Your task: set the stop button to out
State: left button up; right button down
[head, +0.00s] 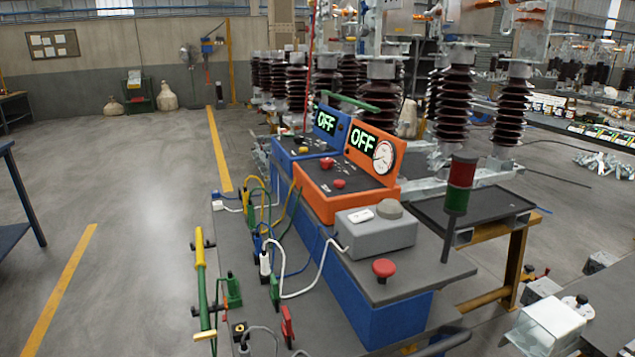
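A red mushroom-shaped button (384,268) sits on the grey top of the blue bench (380,314), near its front right corner. I cannot tell from here whether its cap is pressed in or out. Two smaller red knobs, an upper one (327,163) and a lower one (339,184), are on the orange test box (362,200). The orange box's display (363,140) reads OFF in green. No label marks which of these is the stop button. Neither of my grippers is in view.
A grey box with a round dome (389,209) stands behind the red mushroom button. A red and green signal tower (459,186) rises to its right. Cables and colored clamps hang at the left of the bench (264,262). Open floor (135,240) lies further left.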

aim_at(384, 269)
jog(key=u, duration=2.3)
jog(key=i, duration=1.85)
jog(key=z, duration=3.15)
